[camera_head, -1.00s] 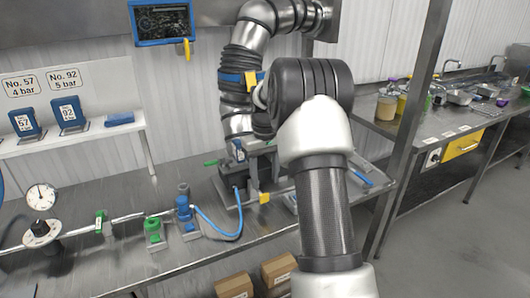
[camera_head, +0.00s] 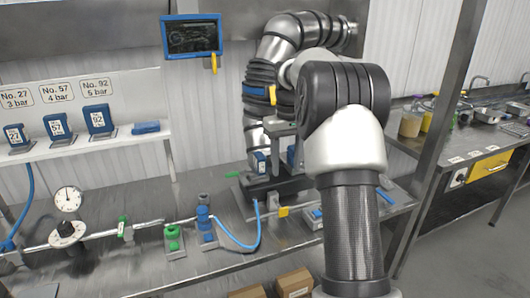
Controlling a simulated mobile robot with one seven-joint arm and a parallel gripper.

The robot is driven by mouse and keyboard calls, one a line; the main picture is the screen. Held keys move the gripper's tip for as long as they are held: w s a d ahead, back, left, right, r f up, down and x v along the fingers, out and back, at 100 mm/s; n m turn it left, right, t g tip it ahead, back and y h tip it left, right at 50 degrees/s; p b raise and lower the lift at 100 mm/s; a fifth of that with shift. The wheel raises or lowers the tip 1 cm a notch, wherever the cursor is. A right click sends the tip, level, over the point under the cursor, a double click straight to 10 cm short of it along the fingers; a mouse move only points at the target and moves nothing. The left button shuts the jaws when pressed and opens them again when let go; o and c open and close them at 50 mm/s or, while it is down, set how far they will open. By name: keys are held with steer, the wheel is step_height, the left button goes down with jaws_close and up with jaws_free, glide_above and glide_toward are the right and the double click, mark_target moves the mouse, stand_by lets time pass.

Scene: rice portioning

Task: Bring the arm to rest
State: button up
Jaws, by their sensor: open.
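My arm fills the right middle of the head view. Its dark ribbed elbow joint (camera_head: 345,95), white link (camera_head: 345,143) and carbon-patterned tube (camera_head: 352,232) stand in front of the metal bench (camera_head: 130,265). A further white part of it runs back to the left behind the elbow.
A gauge (camera_head: 68,199), a green-knobbed valve (camera_head: 174,238) and a blue hose (camera_head: 236,242) sit on the bench. A shelf (camera_head: 90,152) holds blue numbered units. A steel post (camera_head: 452,100) and second bench (camera_head: 455,145) stand right.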

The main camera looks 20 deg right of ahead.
steer(key=s+a+r+t+p, duration=0.3)
steer(key=s+a+r, duration=0.7)
steer(key=s+r, duration=0.35)
steer(key=s+a+t+p, duration=0.1)
steer(key=s+a, duration=0.2)
steer(key=s, duration=0.6)
steer(key=s+a+t+p, duration=0.1)
steer(key=s+a+p, duration=0.1)
steer(key=s, duration=0.7)
steer(key=shift+a+f+t, duration=0.3)
steer(key=shift+a, duration=0.55)
